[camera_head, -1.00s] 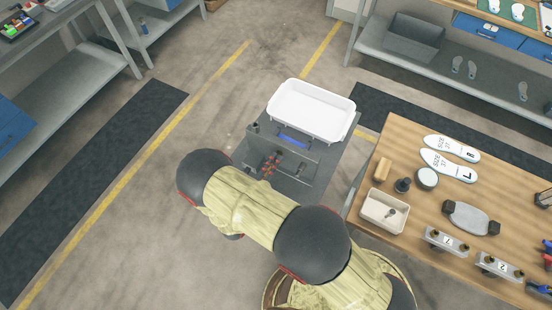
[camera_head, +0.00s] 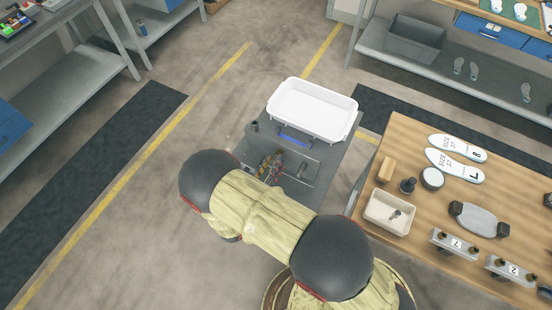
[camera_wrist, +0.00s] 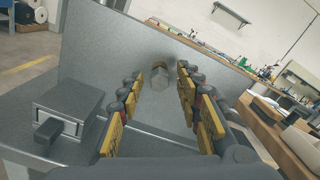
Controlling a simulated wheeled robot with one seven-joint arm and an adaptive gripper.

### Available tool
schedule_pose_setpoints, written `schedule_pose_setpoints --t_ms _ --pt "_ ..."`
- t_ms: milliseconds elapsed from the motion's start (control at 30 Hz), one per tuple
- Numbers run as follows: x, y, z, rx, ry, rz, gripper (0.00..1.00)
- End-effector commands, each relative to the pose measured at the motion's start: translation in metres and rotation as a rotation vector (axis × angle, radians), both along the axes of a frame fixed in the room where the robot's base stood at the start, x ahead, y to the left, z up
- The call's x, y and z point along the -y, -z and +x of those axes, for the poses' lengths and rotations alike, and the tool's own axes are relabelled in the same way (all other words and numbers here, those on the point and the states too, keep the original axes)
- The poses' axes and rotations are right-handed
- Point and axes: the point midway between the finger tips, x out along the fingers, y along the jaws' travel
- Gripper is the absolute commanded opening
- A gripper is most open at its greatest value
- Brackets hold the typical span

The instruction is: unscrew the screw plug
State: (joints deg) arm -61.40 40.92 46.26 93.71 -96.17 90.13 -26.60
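My gripper (camera_wrist: 157,82) is open, with yellow and black fingers on either side of the plug's head. I see a gap between each finger and the plug, so they look apart. In the head view my gripper (camera_head: 268,167) is at the grey fixture (camera_head: 320,160), partly hidden by my arm. The plug cannot be made out there.
A grey block with a dark knob (camera_wrist: 68,115) stands left of my fingers. A white tub (camera_head: 312,108) sits behind the fixture. A wooden table (camera_head: 400,145) at right carries insoles (camera_head: 455,165), a small bin (camera_head: 388,213) and metal blocks. The floor at left is clear.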

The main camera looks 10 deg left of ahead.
Motion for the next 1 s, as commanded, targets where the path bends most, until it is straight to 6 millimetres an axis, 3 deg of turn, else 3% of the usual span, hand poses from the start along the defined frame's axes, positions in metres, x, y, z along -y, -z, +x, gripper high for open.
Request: schedule_pose_setpoints --t_ms 300,633,1000 --pt "-0.0005 0.0026 0.0002 0.142 0.000 0.343 0.35" --pt "-0.0004 0.0015 0.0002 0.207 0.001 0.501 0.35" --pt "-0.0007 0.0025 0.0003 0.347 0.000 0.837 0.35"
